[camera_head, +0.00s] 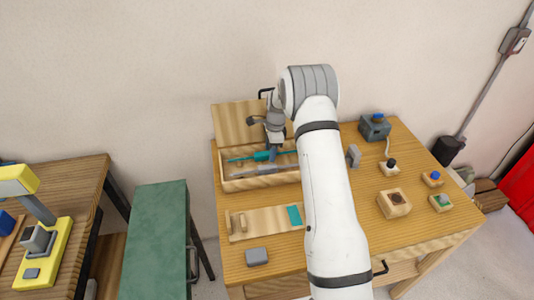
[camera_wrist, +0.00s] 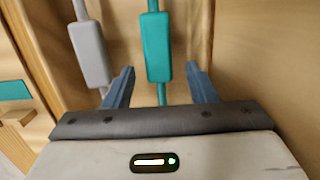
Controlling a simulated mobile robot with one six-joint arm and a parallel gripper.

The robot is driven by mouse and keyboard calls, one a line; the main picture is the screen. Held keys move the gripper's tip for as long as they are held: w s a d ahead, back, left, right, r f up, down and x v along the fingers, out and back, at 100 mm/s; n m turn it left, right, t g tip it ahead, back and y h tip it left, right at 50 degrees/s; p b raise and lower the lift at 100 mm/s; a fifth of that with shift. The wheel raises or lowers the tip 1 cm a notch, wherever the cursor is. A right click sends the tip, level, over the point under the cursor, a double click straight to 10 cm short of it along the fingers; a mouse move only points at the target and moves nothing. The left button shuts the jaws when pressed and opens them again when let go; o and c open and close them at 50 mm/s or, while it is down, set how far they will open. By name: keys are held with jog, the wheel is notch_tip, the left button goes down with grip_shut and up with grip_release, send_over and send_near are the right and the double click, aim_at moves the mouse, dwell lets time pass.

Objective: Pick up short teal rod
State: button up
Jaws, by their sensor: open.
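A teal rod (camera_wrist: 156,48) with a thicker block-like middle lies in a wooden box (camera_head: 225,185). In the wrist view its block is between and just beyond the two fingertips. The same teal rod (camera_head: 240,158) shows in the head view, partly hidden by my gripper. My gripper (camera_wrist: 163,78) is open, its blue-grey fingers on either side of the teal rod, with nothing clearly held. A grey rod (camera_wrist: 91,52) of similar shape lies beside it, to the left in the wrist view. Whether the fingers touch the teal rod I cannot tell.
The box's lid (camera_head: 233,125) stands open behind it. A wooden board (camera_head: 263,222) with a teal patch (camera_head: 294,215) lies in front. Several small blocks with knobs, such as one wooden block (camera_head: 394,203), stand on the right. The table's front left holds a grey block (camera_head: 256,257).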

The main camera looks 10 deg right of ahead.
jog(key=shift+c, duration=0.3)
jog(key=c, duration=1)
jog(key=shift+c, duration=0.2)
jog(key=shift+r, duration=0.15)
